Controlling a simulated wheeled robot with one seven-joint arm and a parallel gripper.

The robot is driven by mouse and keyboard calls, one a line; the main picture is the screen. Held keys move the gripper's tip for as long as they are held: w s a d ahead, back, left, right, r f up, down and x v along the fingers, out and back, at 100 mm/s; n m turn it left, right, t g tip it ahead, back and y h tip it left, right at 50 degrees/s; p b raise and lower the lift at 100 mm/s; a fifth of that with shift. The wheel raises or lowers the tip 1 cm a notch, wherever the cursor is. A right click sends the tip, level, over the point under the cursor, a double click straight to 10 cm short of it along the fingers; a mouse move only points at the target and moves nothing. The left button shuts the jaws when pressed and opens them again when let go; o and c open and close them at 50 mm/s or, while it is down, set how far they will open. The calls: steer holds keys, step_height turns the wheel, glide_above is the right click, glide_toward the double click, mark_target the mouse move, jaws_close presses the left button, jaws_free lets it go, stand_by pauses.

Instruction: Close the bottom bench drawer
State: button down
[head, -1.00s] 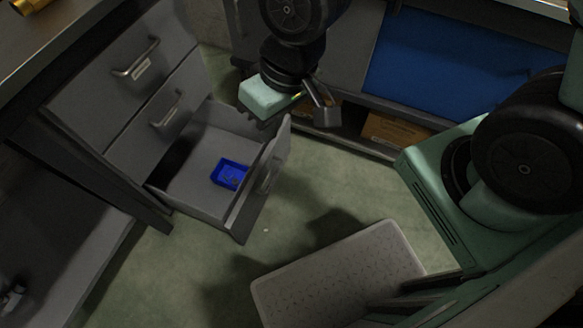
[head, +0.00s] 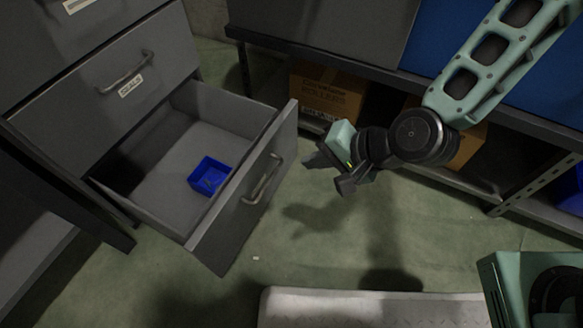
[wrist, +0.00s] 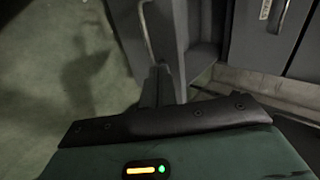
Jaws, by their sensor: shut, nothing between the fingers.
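The bottom drawer (head: 160,190) of the grey bench is pulled well out. Its front panel (head: 232,222) carries a metal bar handle (head: 262,181). The handle also shows at the top of the wrist view (wrist: 148,32). A small blue bin (head: 210,176) lies inside the drawer. My gripper (head: 327,168) is shut and empty. It is in front of the drawer, to the right of the front panel, with a visible gap in the head view. In the wrist view the fingers (wrist: 163,84) point toward the drawer front; contact cannot be told there.
A closed drawer (head: 125,85) with a label and handle sits above the open one. Cardboard boxes (head: 328,92) stand on a low shelf behind my gripper. Green floor (head: 330,235) is clear in front of the drawer.

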steer(key=f, duration=0.1)
steer(key=b, duration=0.8)
glide_toward(259, 162)
steer(key=shift+m, duration=0.3)
steer(key=x, duration=0.5)
steer(key=shift+s+d+f, duration=0.25)
steer(key=shift+f, duration=0.15)
steer(key=shift+w+a+r, duration=0.2)
steer(key=shift+w+a, duration=0.05)
steer(key=shift+a, duration=0.35)
